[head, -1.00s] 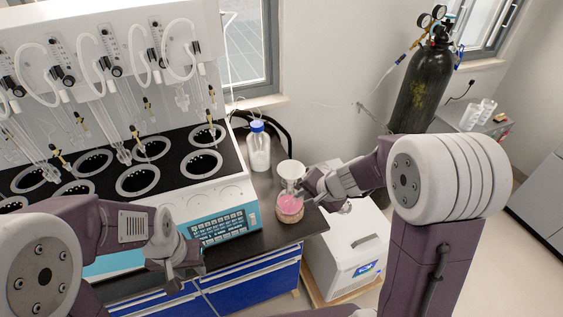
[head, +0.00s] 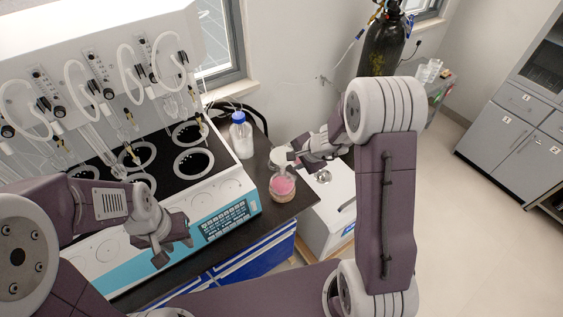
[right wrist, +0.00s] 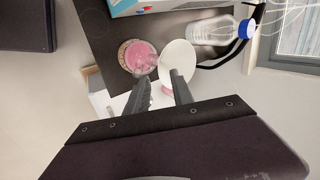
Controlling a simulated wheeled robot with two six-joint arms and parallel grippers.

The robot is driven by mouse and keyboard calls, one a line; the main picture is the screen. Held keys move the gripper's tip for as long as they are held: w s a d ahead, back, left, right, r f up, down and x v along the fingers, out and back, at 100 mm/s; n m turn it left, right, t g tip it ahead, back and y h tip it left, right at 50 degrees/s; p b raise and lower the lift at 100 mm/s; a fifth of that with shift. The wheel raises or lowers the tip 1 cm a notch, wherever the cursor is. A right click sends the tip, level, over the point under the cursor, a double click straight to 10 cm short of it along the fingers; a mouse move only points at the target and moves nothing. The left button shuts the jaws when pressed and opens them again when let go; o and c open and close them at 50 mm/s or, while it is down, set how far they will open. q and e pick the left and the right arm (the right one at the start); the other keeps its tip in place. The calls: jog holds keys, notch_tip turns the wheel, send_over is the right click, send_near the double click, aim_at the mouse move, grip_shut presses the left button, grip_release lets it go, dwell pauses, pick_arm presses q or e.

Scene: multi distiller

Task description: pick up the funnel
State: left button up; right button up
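The funnel (head: 281,156) is a pale white cone above the flask (head: 283,188), a round vessel with pink contents near the counter's right end. In the right wrist view the funnel's white mouth (right wrist: 177,58) is beside and partly over the pink flask (right wrist: 137,58). Whether its stem is inside the flask neck is hard to tell. My right gripper (head: 295,157) is right beside the funnel. In the right wrist view its fingers (right wrist: 160,84) are apart, the right one overlapping the funnel's edge. My left gripper (head: 174,250) hangs empty in front of the distiller, its fingertips apart.
The distiller (head: 215,185) with its black heating wells fills the left of the dark counter (head: 292,210). A blue-capped bottle (head: 242,140) stands behind the flask. A white box (head: 330,213) stands right of the counter, and a black gas cylinder (head: 381,45) farther back.

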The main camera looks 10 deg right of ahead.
jog(key=x, duration=0.4)
jog(key=shift+w+f, duration=0.2)
jog(key=shift+f, duration=0.1)
jog(key=shift+w+a+f, duration=0.2)
jog(key=shift+w, duration=0.1)
jog(key=shift+s, duration=0.15)
grip_shut()
